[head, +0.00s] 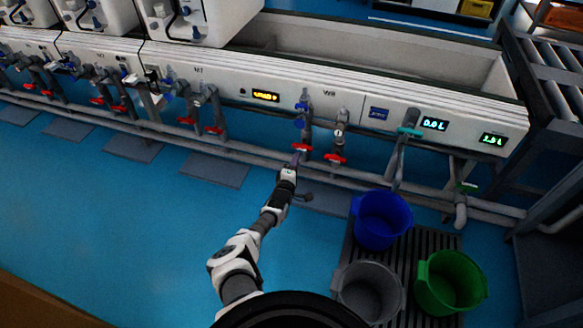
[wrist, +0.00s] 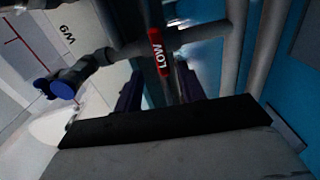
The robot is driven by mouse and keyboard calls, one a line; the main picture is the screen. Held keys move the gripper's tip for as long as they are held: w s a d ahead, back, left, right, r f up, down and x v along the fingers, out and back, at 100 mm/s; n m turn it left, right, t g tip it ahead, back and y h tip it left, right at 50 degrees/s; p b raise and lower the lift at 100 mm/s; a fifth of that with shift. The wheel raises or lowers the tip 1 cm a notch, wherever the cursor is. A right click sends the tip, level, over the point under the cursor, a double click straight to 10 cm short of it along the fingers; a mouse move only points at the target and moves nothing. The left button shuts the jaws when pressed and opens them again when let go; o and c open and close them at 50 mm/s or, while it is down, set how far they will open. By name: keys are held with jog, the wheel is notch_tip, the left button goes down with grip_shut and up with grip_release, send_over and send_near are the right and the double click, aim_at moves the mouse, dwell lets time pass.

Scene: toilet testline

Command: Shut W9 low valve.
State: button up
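The W9 low valve's red handle (wrist: 158,52), marked LOW, is just ahead of my gripper in the wrist view. It lies across a grey pipe, below the W9 label (wrist: 67,33). In the head view a red handle (head: 301,148) on the left pipe of that station is at my gripper's tips. My gripper (wrist: 160,78) is open, its two dark purple fingers standing apart on either side of the handle's line. I cannot tell whether they touch it. In the head view my gripper (head: 296,160) reaches up to the handle from below.
Another red handle (head: 335,158) is close on the right. A blue valve knob (wrist: 62,89) is at the left in the wrist view. A horizontal pipe (head: 260,155) runs behind. Blue (head: 381,219), grey (head: 368,290) and green (head: 450,282) buckets stand right of my arm.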

jog(key=p+v, duration=0.2)
jog(key=v, duration=0.3)
jog(key=shift+s, duration=0.15)
dwell(0.4)
